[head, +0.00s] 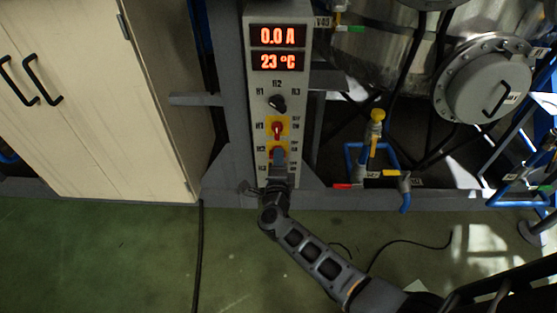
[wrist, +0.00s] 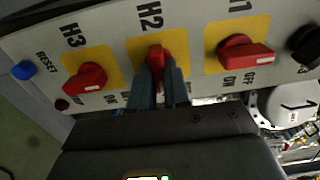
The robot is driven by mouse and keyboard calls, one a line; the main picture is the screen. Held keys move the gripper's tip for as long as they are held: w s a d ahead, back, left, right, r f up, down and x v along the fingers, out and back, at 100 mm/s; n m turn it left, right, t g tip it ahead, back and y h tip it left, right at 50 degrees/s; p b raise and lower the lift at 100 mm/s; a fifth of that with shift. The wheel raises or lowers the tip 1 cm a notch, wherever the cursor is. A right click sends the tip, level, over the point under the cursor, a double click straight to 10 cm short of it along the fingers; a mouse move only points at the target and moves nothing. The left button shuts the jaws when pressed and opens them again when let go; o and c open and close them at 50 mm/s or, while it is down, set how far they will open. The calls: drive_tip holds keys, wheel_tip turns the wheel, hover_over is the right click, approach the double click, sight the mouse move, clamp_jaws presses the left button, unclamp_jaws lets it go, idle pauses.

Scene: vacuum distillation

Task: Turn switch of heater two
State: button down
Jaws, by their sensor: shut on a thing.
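The heater two switch (wrist: 154,53) is a red knob on a yellow square plate labelled H2, in the middle of the wrist view. My gripper (wrist: 162,78) is shut on it, with one finger on each side of the red handle. The fingers hide the knob's lower part and part of the ON/OFF marks. In the head view, my gripper (head: 279,163) reaches the lower part of the grey control panel (head: 258,95) and covers most of this switch.
Red switches H3 (wrist: 86,79) and H1 (wrist: 243,52) flank H2 closely. A blue reset button (wrist: 25,69) and a black knob (wrist: 307,46) are farther out. A cream cabinet (head: 100,90) stands left; pipes and a steel vessel (head: 385,50) stand right.

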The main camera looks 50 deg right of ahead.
drive_tip(key=shift+f, duration=0.1)
idle(0.3)
drive_tip(key=c, duration=1.1)
unclamp_jaws()
drive_tip(key=p+v, duration=0.1)
drive_tip(key=v, duration=0.6)
drive_tip(key=shift+s+a, duration=0.25)
drive_tip(key=shift+a, duration=0.05)
